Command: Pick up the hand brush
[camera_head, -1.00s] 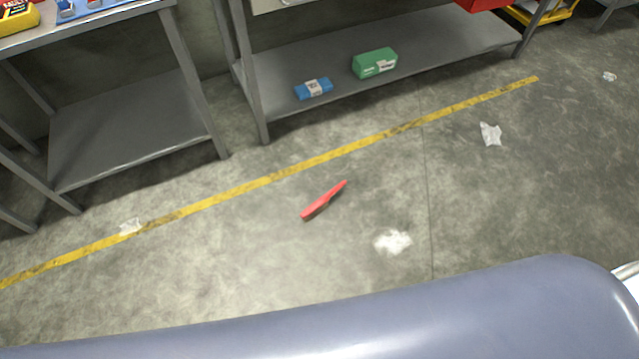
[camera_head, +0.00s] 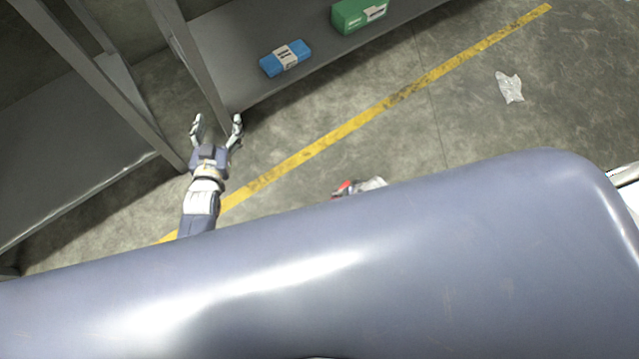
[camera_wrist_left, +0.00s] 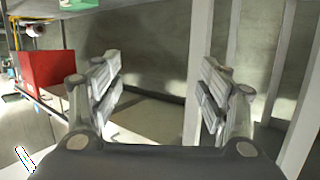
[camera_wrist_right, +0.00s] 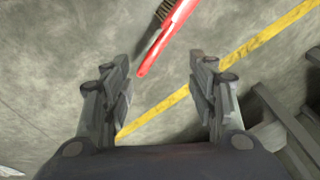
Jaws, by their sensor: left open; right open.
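The hand brush is red with dark bristles along one side; it lies on the floor in the right wrist view (camera_wrist_right: 168,38). My right gripper (camera_wrist_right: 160,68) is open and empty, with the near end of the brush's red handle just beyond its fingertips, roughly between them. In the head view only a small red part of the brush (camera_head: 345,187) shows above my own body, which hides the rest. My left gripper (camera_head: 217,122) is open and empty beside the shelf legs, away from the brush; its spread fingers also show in the left wrist view (camera_wrist_left: 160,75).
A yellow floor line (camera_head: 330,140) crosses the floor. A grey shelf (camera_head: 240,50) holds a blue box (camera_head: 286,58) and a green box (camera_head: 358,15). Another grey shelf (camera_head: 60,150) stands at left. Crumpled clear film (camera_head: 510,88) lies on open floor at right.

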